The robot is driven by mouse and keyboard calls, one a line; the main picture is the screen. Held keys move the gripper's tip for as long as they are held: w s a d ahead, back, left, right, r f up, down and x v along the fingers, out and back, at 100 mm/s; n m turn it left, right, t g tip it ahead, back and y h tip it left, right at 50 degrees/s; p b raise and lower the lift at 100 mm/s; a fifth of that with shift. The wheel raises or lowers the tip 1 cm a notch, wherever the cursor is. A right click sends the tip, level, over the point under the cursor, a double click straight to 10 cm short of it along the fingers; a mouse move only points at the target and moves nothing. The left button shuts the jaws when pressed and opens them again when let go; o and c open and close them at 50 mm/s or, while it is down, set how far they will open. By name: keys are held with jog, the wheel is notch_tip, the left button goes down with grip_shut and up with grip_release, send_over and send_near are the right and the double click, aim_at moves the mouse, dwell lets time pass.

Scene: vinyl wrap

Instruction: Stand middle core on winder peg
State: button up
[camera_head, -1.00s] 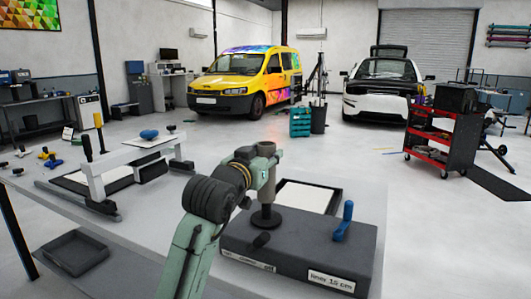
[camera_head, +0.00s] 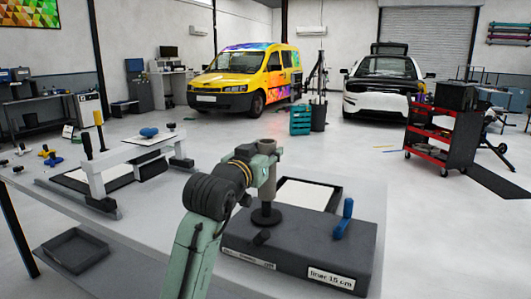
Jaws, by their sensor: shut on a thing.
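The core (camera_head: 267,191) is a grey-brown tube standing upright above the dark winder box (camera_head: 315,250). My gripper (camera_head: 265,172) is shut on its upper part, coming from the left. The tube's lower end is at the round black flange (camera_head: 266,216) on top of the box. The peg is not visible, so I cannot tell how far the tube is around it. A blue handle (camera_head: 345,220) stands at the box's right side, and a label reading "liner 15 cm" is on its front.
A framed white sheet (camera_head: 306,194) lies behind the box. A white bridge-like frame (camera_head: 140,160) with dark knobs stands on the table to the left. A dark empty tray (camera_head: 75,253) sits lower left. Small coloured clamps (camera_head: 48,156) lie at the far left.

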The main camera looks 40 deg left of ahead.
jog(key=shift+f, duration=0.1)
jog(key=shift+f+b, duration=1.85)
jog(key=shift+f, duration=0.55)
jog(key=o, duration=1.2)
jog(key=shift+o, duration=0.2)
jog(key=v, duration=1.2)
jog(key=shift+s, duration=0.1)
